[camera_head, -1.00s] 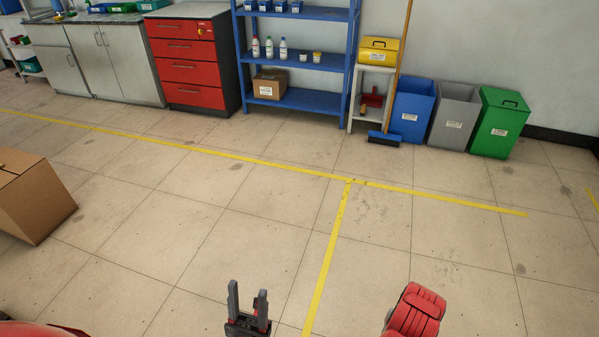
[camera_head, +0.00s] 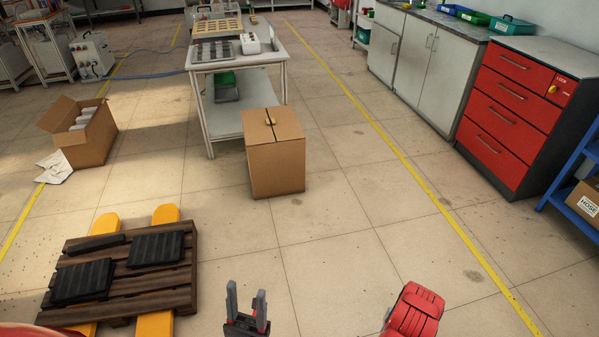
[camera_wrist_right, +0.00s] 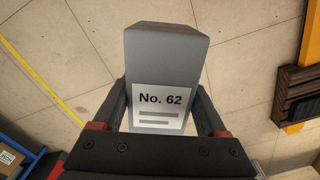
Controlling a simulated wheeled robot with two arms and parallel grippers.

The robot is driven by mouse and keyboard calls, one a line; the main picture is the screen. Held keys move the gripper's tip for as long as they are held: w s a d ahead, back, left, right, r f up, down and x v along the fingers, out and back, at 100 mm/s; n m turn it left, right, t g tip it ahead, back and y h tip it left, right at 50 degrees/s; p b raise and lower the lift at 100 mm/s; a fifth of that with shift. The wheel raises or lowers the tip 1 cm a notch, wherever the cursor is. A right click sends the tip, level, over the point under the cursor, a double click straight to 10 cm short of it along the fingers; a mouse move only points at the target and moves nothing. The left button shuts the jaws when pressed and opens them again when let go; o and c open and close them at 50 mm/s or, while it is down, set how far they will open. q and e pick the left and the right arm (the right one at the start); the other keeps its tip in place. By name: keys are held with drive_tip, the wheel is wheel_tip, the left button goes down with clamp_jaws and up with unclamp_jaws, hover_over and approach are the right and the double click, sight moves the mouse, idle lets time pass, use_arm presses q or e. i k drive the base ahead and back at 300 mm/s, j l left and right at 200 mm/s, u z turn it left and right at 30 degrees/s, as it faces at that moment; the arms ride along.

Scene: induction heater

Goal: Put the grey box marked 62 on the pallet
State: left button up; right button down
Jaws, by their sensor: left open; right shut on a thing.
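The grey box (camera_wrist_right: 165,62) with a white label reading "No. 62" is between the fingers of my right gripper (camera_wrist_right: 168,108), which is shut on it, above the floor. The box and the right gripper are hidden in the head view. The wooden pallet (camera_head: 160,300) lies on the floor at the lower left, with yellow forks under it and black ribbed items on top. Its edge also shows at the right of the right wrist view (camera_wrist_right: 292,85). My left gripper (camera_head: 247,297) is open and empty at the bottom centre, right of the pallet.
A closed cardboard box (camera_head: 277,165) stands on the floor beside a work table (camera_head: 238,63). An open carton (camera_head: 88,145) stands behind the pallet at left. A red drawer cabinet (camera_head: 505,120) is at right.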

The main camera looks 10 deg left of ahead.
sight(121, 296)
drive_tip(key=i+j+u, duration=0.15)
drive_tip(key=i+u, duration=0.5)
drive_tip(key=u, duration=0.2)
drive_tip(key=i+u, duration=0.45)
drive_tip(key=i+l+u, duration=0.2)
drive_tip(key=u, duration=0.2)
drive_tip(key=i+l+u, duration=0.3)
drive_tip(key=u, duration=0.15)
drive_tip(key=i+l+u, duration=0.15)
drive_tip(key=i+u, duration=0.2)
drive_tip(key=u, duration=0.15)
drive_tip(key=i+l+u, duration=0.35)
drive_tip(key=u, duration=0.15)
